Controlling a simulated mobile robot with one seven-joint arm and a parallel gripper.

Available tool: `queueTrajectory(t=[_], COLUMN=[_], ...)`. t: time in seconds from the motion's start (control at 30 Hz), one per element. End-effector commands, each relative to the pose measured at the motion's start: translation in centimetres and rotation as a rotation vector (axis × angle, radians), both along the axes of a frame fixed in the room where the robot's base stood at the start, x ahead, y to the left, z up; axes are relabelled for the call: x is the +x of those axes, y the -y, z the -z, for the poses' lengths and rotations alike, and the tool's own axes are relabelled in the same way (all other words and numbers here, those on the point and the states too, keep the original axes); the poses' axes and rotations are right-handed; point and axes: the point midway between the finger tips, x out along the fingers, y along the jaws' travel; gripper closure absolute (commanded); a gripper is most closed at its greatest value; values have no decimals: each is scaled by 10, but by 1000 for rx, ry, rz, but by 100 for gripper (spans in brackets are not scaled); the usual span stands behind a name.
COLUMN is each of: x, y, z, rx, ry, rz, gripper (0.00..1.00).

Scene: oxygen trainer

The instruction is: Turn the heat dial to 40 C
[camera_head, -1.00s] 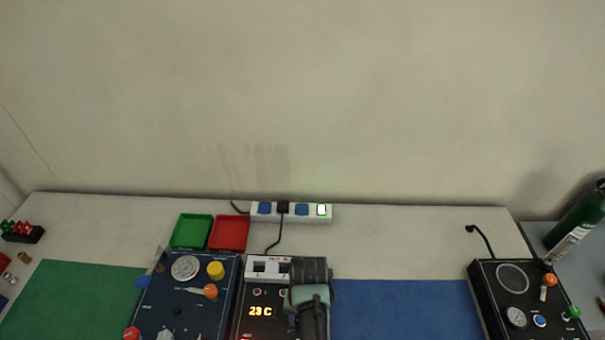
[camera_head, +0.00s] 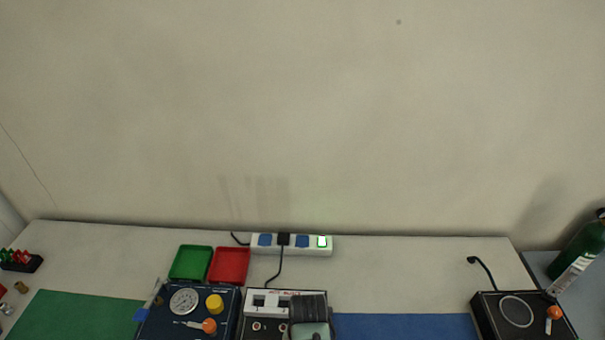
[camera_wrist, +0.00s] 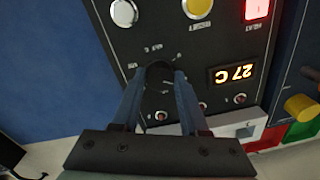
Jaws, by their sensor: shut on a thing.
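The heat panel (camera_wrist: 215,45) is a black box face with a lit amber display (camera_wrist: 233,74) that reads 27 C, upside down in the wrist view. My gripper (camera_wrist: 160,74) is shut on a dark round dial (camera_wrist: 157,68), one finger on each side of it. The fingers hide much of the dial, and I cannot read its mark. In the head view the box's top end (camera_head: 262,303) shows at the bottom edge, with my arm over its right side. The display is outside the head view.
A blue panel with a yellow knob (camera_head: 214,303) and an orange knob (camera_head: 209,325) stands close on the left. Green (camera_head: 190,262) and red (camera_head: 229,264) trays and a power strip (camera_head: 318,251) lie behind. The blue mat (camera_head: 405,326) at right is clear.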

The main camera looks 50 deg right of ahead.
Motion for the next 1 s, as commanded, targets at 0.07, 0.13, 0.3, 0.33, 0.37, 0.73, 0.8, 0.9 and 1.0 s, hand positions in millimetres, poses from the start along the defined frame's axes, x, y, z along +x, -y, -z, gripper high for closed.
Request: queueTrajectory(t=[0.07,0.13,0.3,0.33,0.37,0.73,0.8,0.9,1.0], x=[2,2,1,1,1,0,0,-1,-1], y=[1,1,1,1,1,2,2,2,3], z=[-2,-1,-1,-1,-1,-16,-26,-46,-66], rx=[-5,-4,-2,-2,-2,-4,-5,-5,-6], ry=[5,5,3,3,3,3,4,5,7], rz=[-1,-1,-1,-1,-1,-1,-1,0,0], gripper=[100,44,27,27,27,27,27,27,27])
